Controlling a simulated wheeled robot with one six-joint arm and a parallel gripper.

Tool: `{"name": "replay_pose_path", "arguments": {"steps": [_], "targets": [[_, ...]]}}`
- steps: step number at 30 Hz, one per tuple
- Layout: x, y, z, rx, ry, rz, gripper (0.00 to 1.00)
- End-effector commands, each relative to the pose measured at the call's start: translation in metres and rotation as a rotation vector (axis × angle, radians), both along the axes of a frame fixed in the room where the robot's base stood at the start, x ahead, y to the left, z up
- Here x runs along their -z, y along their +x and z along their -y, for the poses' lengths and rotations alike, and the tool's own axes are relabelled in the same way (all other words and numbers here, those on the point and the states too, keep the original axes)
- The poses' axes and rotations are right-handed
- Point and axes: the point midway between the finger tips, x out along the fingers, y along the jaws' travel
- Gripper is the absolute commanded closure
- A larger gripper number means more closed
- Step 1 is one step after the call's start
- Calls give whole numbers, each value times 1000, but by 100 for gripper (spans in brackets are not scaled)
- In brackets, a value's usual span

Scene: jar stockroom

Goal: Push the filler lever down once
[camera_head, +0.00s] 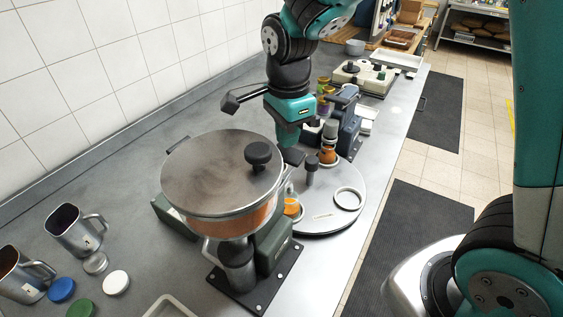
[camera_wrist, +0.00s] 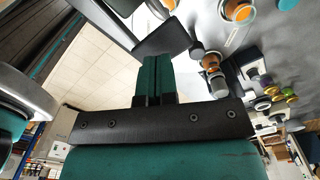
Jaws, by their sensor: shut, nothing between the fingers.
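The filler is a large lidded pot (camera_head: 215,175) with orange content, on a grey-green stand (camera_head: 272,248) at the middle of the head view. A dark flat paddle, which looks like its lever (camera_head: 293,157), sticks out at the pot's right side. It also shows as a dark plate (camera_wrist: 163,39) in the wrist view. My gripper (camera_head: 289,143) is shut and empty, with its teal fingers pointing down just by the paddle. In the wrist view the fingertips (camera_wrist: 154,62) are close to the plate's edge; I cannot tell whether they touch.
A round turntable (camera_head: 325,215) carries a ring, a post and jars. A jar with orange content (camera_head: 292,207) is beside the filler stand. Metal jugs (camera_head: 75,232) and coloured lids (camera_head: 62,290) lie at left. Another machine (camera_head: 350,120) stands behind. The aisle floor is at right.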

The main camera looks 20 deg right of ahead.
Motion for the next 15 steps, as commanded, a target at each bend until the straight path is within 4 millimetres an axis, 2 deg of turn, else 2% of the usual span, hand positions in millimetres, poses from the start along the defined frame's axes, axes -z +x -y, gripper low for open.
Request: {"name": "replay_pose_path", "arguments": {"steps": [15], "targets": [[16,0,0,0,0,0,100]]}}
